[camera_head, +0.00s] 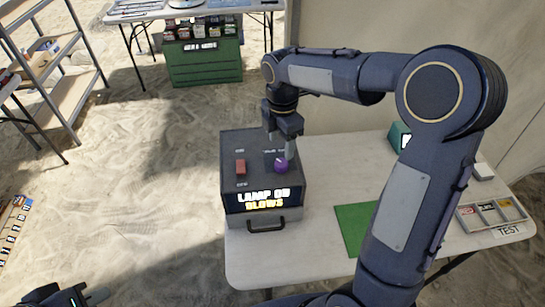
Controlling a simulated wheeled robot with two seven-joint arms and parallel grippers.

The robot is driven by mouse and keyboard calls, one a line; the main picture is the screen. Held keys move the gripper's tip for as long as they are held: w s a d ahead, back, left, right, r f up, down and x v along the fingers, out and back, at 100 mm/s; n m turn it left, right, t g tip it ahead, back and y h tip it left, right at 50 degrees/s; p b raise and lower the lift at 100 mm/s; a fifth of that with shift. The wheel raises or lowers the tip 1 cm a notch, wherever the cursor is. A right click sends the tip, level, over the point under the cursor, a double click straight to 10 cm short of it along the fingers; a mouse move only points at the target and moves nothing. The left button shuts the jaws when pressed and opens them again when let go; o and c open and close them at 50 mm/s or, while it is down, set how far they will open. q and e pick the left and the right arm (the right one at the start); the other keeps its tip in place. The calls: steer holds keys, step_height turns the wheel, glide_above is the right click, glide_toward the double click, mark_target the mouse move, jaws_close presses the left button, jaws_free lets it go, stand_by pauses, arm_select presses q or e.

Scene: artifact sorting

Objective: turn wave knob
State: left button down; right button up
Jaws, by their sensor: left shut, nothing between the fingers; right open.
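A dark grey box device (228,152) stands at the left end of a white table. A round purple knob (281,167) sits on its sloping top, at the right. A red block-shaped switch (240,167) sits to the knob's left. My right gripper (281,153) reaches down from above, open, with its fingertips right at the purple knob. Whether the fingers touch it I cannot tell. My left gripper (98,296) is at the bottom left edge, mostly cut off, shut and empty, far from the device.
The white table (325,180) bears a green mat (356,222), a green box (399,138) and a sectioned tray (490,212) at the right. The device's front has a lit text panel (263,198) and a handle (265,226). A metal shelf (75,95) stands at the left on sand.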

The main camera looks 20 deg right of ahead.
mark_target(281, 162)
step_height(281, 162, down, 7)
steer(key=shift+r, duration=0.1)
stand_by(0.3)
steer(key=c, duration=1)
steer(key=m, duration=0.3)
steer(key=shift+m, duration=0.4)
steer(key=m, duration=0.3)
steer(key=shift+m+b, duration=0.3)
steer(key=m, duration=0.6)
steer(key=shift+d+r, duration=0.1)
steer(key=shift+m, duration=0.4)
